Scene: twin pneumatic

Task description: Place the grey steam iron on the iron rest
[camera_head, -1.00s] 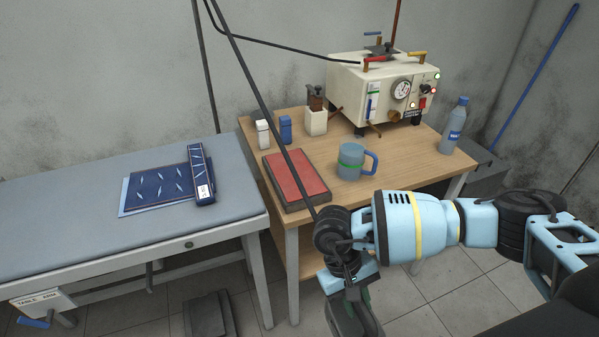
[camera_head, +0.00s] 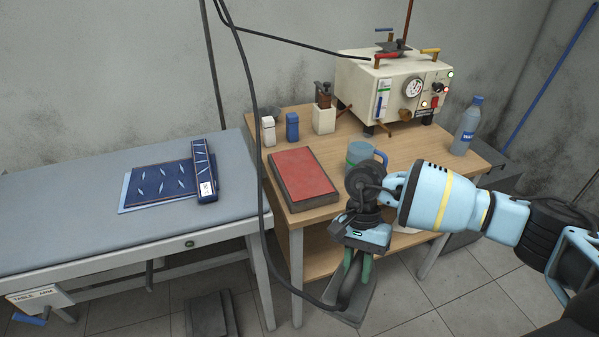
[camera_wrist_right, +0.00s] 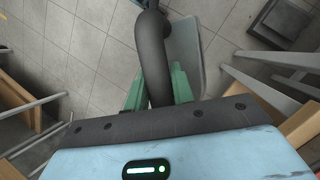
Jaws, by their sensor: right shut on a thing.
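The grey steam iron (camera_head: 352,305) hangs from my right gripper (camera_head: 357,268), in front of the wooden table's front edge and above the floor. The gripper's green fingers are closed around the iron's dark handle, which also shows in the right wrist view (camera_wrist_right: 153,60) between the fingers (camera_wrist_right: 157,88). The light grey iron body (camera_wrist_right: 184,55) is partly hidden behind the handle and a finger. The iron rest, a red pad in a dark frame (camera_head: 302,176), lies empty on the table, up and left of the iron. My left gripper is out of view.
A blue-grey mug (camera_head: 360,153) stands right of the rest, partly hidden by my right wrist. A steam generator (camera_head: 390,90), bottle (camera_head: 467,127) and small containers (camera_head: 292,127) stand farther back. A dark hose (camera_head: 262,200) runs down past the table's left side to the iron.

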